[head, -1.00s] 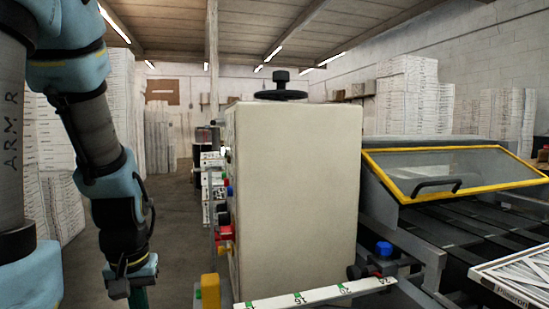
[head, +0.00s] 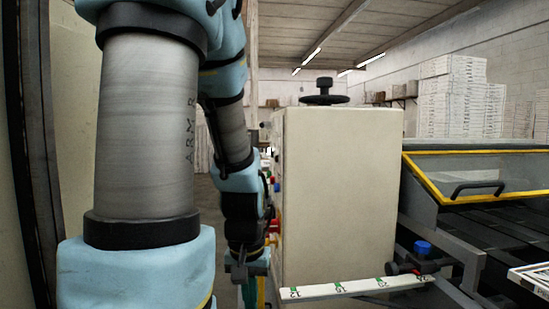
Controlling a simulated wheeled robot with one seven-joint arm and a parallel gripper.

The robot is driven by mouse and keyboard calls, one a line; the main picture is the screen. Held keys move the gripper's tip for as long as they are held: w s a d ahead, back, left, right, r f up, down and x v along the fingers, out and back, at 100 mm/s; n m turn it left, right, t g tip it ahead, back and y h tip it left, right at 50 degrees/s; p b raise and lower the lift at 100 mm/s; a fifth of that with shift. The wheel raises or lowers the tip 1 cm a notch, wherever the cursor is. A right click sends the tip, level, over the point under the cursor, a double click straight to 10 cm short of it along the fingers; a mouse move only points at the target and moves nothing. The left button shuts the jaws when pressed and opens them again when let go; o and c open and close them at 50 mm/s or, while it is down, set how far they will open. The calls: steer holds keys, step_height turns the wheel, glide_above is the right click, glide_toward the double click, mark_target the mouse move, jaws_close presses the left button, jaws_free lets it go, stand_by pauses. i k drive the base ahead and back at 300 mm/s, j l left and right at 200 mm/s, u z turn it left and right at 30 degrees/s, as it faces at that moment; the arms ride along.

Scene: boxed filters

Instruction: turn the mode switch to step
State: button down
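The beige machine cabinet (head: 340,195) stands in the middle of the head view. Its control side faces left and is seen almost edge-on. A few coloured controls stick out there, among them a red one (head: 275,226) and a blue one (head: 276,187). I cannot tell which of them is the mode switch, and its setting is not readable. My gripper (head: 246,272) hangs pointing down at the lower left of the cabinet, in front of the control side in the picture. Its fingertips are small and dark, so their opening is unclear.
A white ruled bar (head: 350,287) crosses below the cabinet, near a blue-capped knob (head: 422,248). A conveyor with a yellow-framed clear cover (head: 475,178) is on the right. A black handwheel (head: 324,92) tops the cabinet. My arm fills much of the left.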

mark_target(269, 214)
steer(key=i+j+u, duration=0.1)
steer(key=j+u, duration=0.25)
steer(key=i+j+u, duration=0.15)
steer(key=u, duration=0.2)
steer(key=i+j+u, duration=0.15)
steer(key=j+u, duration=0.15)
